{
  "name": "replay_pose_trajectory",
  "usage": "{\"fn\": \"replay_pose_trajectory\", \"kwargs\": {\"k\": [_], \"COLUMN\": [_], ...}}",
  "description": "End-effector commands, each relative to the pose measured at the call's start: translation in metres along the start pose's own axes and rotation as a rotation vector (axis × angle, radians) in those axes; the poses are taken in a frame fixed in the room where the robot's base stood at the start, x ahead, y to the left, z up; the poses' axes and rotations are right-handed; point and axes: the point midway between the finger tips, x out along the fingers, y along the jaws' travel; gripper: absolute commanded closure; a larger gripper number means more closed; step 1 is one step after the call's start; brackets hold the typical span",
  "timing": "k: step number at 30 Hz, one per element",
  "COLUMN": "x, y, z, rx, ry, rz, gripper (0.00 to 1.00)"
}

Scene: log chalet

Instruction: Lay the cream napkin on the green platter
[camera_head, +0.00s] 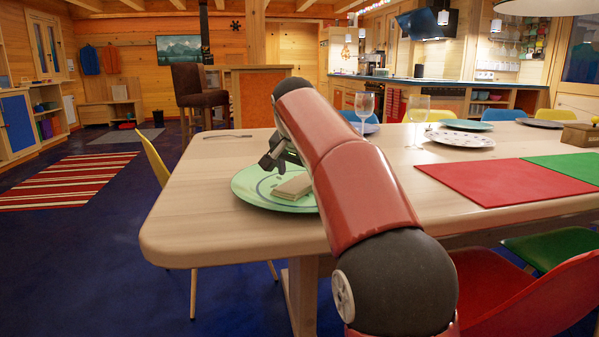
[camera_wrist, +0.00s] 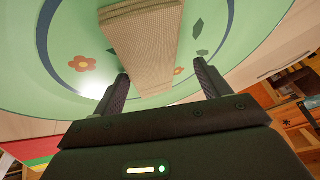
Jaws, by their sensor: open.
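The cream napkin (camera_head: 293,187) is a folded, flat block lying on the green platter (camera_head: 250,190), near the platter's front right part. In the wrist view the napkin (camera_wrist: 140,45) shows its woven texture and layered folds, over the platter (camera_wrist: 235,30) with its blue ring, orange flowers and dark leaves. My gripper (camera_head: 272,162) is just behind the napkin and above the platter. In the wrist view the two fingers of my gripper (camera_wrist: 162,88) stand apart, one on each side of the napkin's near end. My arm hides the platter's right part in the head view.
The platter is near the left end of the wooden table (camera_head: 200,215). A fork (camera_head: 228,136) lies behind it. Two wine glasses (camera_head: 365,105), a patterned plate (camera_head: 460,138) and red (camera_head: 490,180) and green placemats (camera_head: 565,165) are to the right.

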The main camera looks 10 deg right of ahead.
Motion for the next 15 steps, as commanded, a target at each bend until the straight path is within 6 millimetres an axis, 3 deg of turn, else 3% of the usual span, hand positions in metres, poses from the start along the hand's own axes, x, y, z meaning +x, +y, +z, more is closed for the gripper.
{"fn": "replay_pose_trajectory", "kwargs": {"k": [2,15], "x": [-0.006,-0.1], "y": [0.003,0.0], "z": [0.001,-0.001], "rx": [0.002,0.0], "ry": [-0.008,0.0], "rz": [0.012,0.002], "gripper": [0.17,0.17]}}
